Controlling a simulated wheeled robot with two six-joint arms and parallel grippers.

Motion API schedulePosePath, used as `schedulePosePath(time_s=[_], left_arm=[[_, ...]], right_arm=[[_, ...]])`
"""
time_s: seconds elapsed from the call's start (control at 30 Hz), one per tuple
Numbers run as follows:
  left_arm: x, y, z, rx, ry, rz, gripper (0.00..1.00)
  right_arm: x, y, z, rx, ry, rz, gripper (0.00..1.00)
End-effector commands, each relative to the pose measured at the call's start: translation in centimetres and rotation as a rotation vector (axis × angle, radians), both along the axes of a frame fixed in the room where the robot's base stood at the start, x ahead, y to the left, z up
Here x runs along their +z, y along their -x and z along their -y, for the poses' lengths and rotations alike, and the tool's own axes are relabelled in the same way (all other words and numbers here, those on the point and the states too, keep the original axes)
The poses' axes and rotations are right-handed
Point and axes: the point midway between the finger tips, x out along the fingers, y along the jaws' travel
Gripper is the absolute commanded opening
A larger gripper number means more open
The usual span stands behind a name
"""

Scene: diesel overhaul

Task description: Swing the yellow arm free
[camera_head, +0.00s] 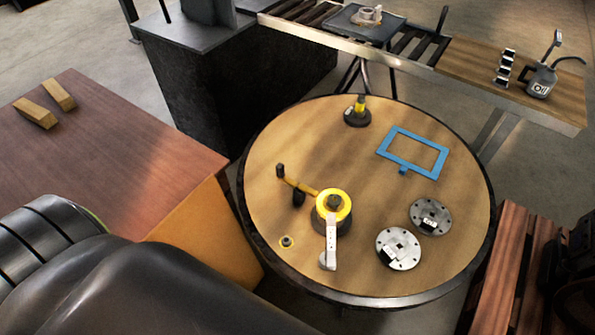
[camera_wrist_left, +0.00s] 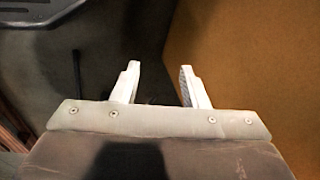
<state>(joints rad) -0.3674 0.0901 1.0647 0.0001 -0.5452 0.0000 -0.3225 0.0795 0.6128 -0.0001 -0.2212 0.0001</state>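The yellow arm (camera_head: 302,187) is on the round wooden table (camera_head: 270,150) in the head view. It runs from a yellow ring (camera_head: 334,203) on a dark round base out to the upper left, with a black knob (camera_head: 280,170) at its end. A dark piece hangs beside it. My right gripper is not visible.
Two grey flanged discs (camera_head: 398,249) (camera_head: 430,216), a blue frame (camera_head: 412,153), a small ring (camera_head: 287,242) and a dark-based yellow fitting (camera_head: 357,111) share the table. A wooden bench (camera_head: 130,150) stands left. A roller rack (camera_head: 380,35) and oil can (camera_head: 541,81) stand behind.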

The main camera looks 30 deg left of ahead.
Motion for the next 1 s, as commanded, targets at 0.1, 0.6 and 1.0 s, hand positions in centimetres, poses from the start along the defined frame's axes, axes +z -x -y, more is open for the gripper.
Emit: schedulePosePath(time_s=[0.1,0.6,1.0], left_arm=[[1.1,-2.6,-0.2,-0.001,-0.006,0.025,0.40],[12.7,-9.2,-0.3,-0.004,-0.034,0.134,0.40],[22.6,-14.6,-0.5,-0.076,-0.042,0.569,0.40]], right_arm=[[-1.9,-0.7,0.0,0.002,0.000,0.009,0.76],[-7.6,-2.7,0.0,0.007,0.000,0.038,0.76],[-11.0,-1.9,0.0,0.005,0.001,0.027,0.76]])
